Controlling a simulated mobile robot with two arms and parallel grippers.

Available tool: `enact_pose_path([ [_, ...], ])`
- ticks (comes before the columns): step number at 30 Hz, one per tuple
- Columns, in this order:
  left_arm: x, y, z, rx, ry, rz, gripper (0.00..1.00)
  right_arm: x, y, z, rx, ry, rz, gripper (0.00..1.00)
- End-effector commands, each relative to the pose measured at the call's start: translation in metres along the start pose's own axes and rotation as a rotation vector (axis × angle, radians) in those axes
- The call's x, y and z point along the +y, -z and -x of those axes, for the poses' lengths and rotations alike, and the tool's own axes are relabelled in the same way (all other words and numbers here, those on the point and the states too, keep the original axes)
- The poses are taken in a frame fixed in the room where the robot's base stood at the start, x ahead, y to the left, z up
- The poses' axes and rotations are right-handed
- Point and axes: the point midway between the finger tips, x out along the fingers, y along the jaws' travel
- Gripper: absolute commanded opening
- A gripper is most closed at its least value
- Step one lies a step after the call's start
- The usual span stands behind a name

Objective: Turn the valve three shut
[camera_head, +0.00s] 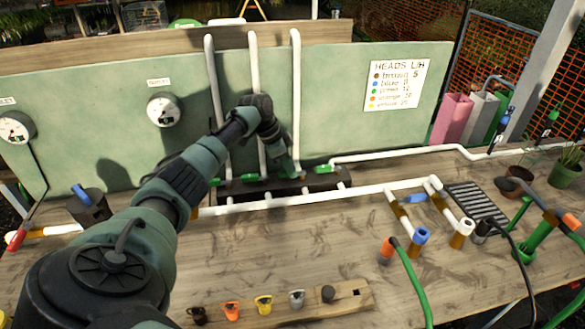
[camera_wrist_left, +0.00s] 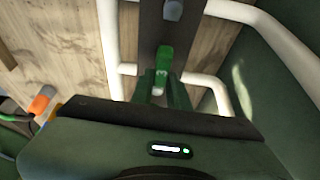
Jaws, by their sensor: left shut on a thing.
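My left gripper (camera_head: 287,170) reaches down to the dark manifold block (camera_head: 337,181) at the foot of the back panel, beside the right-hand upright white pipe (camera_head: 296,100). In the left wrist view its fingers (camera_wrist_left: 163,88) are shut on a green valve handle (camera_wrist_left: 164,58). In the head view that handle is mostly hidden by my gripper. Other green handles show at the left (camera_head: 215,182), the middle (camera_head: 250,177) and the right (camera_head: 324,169) of the block. My right gripper is not in view.
Two round gauges, one left (camera_head: 16,128) and one nearer (camera_head: 165,109), hang on the green panel. White pipework (camera_head: 320,197) runs in front of the block. A wooden rack (camera_head: 350,297) with coloured tags lies at the front. The bench is fairly clear between them.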

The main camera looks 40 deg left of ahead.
Motion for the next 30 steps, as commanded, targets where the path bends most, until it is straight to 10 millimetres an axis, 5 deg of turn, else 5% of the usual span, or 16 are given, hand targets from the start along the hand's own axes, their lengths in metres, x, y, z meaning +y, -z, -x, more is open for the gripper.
enact_pose_path([
  [3, 0.0, 0.002, 0.001, 0.003, 0.001, -0.004, 0.0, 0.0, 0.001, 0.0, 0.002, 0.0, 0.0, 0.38],
  [4, 0.0, 0.002, 0.001, 0.003, 0.001, -0.004, 0.19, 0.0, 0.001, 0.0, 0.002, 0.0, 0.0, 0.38],
  [6, 0.0, 0.002, 0.001, 0.002, 0.001, -0.004, 0.38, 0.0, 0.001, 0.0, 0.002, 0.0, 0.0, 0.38],
  [17, 0.0, 0.001, 0.003, 0.002, 0.001, -0.002, 0.38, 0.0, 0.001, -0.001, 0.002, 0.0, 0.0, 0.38],
  [30, -0.001, 0.001, 0.067, 0.003, 0.003, -0.003, 0.38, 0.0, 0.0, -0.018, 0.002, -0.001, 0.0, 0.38],
])
